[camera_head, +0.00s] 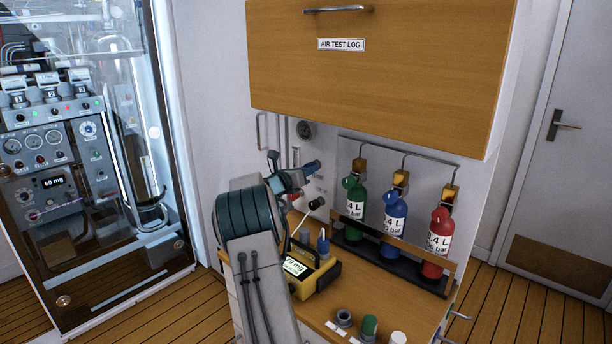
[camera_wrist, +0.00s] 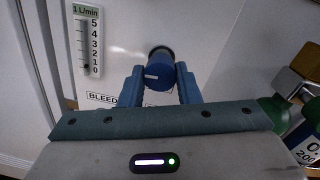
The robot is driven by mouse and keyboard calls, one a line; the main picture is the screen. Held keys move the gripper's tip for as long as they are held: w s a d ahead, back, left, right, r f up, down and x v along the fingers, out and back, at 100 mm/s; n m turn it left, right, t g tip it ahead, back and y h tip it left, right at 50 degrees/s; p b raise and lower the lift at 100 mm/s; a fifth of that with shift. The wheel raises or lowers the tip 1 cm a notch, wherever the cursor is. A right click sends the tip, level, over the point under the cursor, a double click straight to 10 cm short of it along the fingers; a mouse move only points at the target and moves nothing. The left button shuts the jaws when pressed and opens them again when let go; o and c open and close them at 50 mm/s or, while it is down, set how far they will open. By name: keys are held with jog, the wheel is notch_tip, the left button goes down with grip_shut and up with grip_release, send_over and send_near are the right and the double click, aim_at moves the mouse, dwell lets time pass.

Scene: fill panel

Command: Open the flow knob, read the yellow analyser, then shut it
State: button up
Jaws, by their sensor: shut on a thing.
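The blue round flow knob (camera_wrist: 159,72) stands out from the white panel, with a short white mark on its face. My gripper (camera_wrist: 160,80) is shut on it, one blue finger at each side. In the head view my gripper (camera_head: 298,177) is at the panel and hides the knob's grip. The yellow analyser (camera_head: 328,275) sits on the wooden counter below, partly behind my arm. Its lit display (camera_head: 296,266) is partly covered; I can make out "mg" after what looks like a 9. A flow tube (camera_wrist: 84,45) marked 1 L/min, scale 5 to 0, is left of the knob; its float is unclear.
Green (camera_head: 354,207), blue (camera_head: 395,212) and red (camera_head: 438,243) bottles stand in a rack right of my gripper. A wooden cabinet (camera_head: 400,90) overhangs the counter. Small caps (camera_head: 370,325) stand at the counter's front. A "BLEED" label (camera_wrist: 102,98) is below the knob.

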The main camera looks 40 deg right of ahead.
jog(key=shift+s+n, duration=0.1)
jog(key=shift+n, duration=1.7)
jog(key=o, duration=1)
jog(key=shift+c, duration=0.2)
jog(key=s+a+b, duration=0.1)
jog(key=a+b, duration=0.1)
jog(key=a, duration=1.1)
jog(key=shift+s+a+r, duration=0.2)
jog(key=shift+s+a, duration=0.15)
jog(key=shift+s, duration=0.05)
